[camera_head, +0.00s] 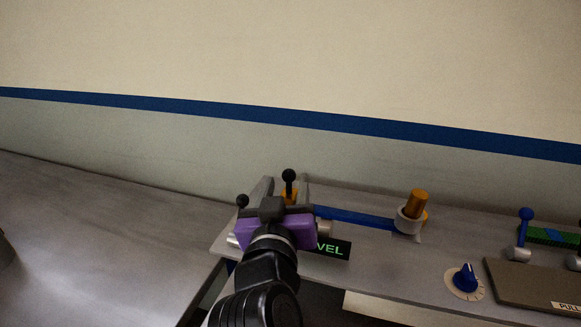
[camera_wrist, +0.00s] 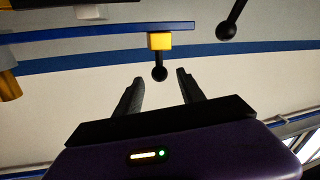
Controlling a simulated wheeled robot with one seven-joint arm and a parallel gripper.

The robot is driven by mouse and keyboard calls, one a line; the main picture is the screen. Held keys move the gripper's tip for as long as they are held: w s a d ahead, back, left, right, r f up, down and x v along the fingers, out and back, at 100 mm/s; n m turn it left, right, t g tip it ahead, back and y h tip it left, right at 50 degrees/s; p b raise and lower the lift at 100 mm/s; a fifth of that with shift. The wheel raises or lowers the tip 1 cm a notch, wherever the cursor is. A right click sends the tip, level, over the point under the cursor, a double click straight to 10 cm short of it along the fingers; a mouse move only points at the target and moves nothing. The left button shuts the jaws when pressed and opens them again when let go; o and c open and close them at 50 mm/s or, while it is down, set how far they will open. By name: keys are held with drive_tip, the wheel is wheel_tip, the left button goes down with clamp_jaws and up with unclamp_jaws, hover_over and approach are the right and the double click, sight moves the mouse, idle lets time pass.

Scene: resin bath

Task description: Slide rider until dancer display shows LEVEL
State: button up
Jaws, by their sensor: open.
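The rider is a small orange-yellow block (camera_head: 288,196) with a black ball knob, on a blue beam (camera_head: 355,218). In the wrist view the rider (camera_wrist: 160,41) sits on the beam (camera_wrist: 110,34), its black knob between the fingertips in the picture. My gripper (camera_wrist: 160,77) is open and empty; I cannot tell whether the fingers touch the knob.
A second black ball knob (camera_head: 242,200) stands left of my gripper. An orange cylinder in a grey holder (camera_head: 409,220) stands at the beam's right end. Further right are a blue dial (camera_head: 465,279), a blue-knobbed lever (camera_head: 525,230) and a brown "PULL" panel (camera_head: 520,285). The left surface is clear.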

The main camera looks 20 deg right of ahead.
drive_tip(key=p+x, duration=0.1)
drive_tip(key=x, duration=0.6)
clamp_jaws()
idle(1.4)
